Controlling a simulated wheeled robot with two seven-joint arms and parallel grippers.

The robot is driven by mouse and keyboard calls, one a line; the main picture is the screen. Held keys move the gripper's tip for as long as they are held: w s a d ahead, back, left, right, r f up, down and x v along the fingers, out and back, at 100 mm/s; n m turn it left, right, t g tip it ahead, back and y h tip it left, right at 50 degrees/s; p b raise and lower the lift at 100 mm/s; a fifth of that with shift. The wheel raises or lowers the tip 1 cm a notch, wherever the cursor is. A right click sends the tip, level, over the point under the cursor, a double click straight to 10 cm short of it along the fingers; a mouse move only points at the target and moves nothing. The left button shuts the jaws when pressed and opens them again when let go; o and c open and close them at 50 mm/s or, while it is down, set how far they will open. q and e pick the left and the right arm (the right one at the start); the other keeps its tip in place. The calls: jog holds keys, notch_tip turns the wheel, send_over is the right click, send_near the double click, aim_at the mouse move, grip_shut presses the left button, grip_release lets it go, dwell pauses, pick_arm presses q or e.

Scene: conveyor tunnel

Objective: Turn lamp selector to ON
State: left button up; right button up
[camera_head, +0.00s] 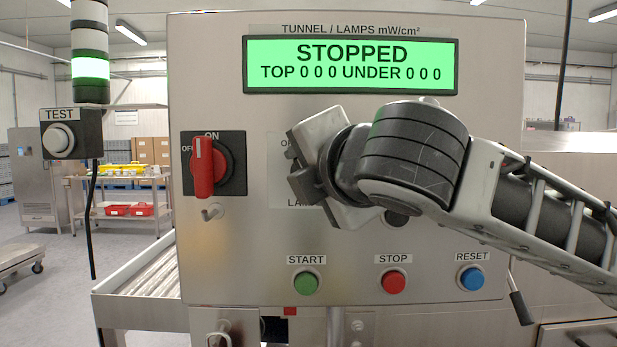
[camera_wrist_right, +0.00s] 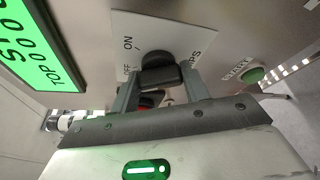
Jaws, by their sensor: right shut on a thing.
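The lamp selector (camera_wrist_right: 158,72) is a black knob on a white plate marked OFF and ON in the right wrist view. My right gripper (camera_wrist_right: 161,80) has one finger on each side of the knob and is shut on it. I cannot tell for sure which mark the knob points to. In the head view my right gripper (camera_head: 305,172) covers the knob and most of its plate (camera_head: 277,146); only bits of its lettering show. The display (camera_head: 350,65) reads STOPPED, with TOP and UNDER at zeros. My left gripper is not in view.
A red rotary switch (camera_head: 205,168) with OFF and ON marks sits left of the gripper, its handle upright. Below are the green START (camera_head: 305,283), red STOP (camera_head: 394,282) and blue RESET (camera_head: 471,278) buttons. A TEST button box (camera_head: 72,135) hangs at left under a signal tower (camera_head: 90,70).

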jog(key=m+b, duration=0.1)
jog(key=m+t+y+b, duration=0.1)
jog(key=b, duration=0.1)
jog(key=shift+f+m, duration=0.3)
jog(key=shift+f, duration=0.1)
jog(key=m+t+b, duration=0.1)
jog(key=m+b, duration=0.2)
jog(key=shift+y, duration=0.3)
jog(key=shift+m+t+b, duration=0.4)
jog(key=shift+m+b, duration=0.5)
jog(key=shift+b, duration=0.05)
jog(key=shift+m+t+b, duration=0.5)
jog(key=shift+m+b, duration=0.55)
jog(key=shift+m, duration=0.35)
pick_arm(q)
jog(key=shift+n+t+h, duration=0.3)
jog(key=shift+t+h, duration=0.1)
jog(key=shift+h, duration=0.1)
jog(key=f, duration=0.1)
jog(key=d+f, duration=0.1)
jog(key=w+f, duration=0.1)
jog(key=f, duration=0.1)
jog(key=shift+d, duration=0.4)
pick_arm(e)
jog(key=shift+r, duration=0.1)
jog(key=shift+m, duration=0.3)
jog(key=o, duration=1)
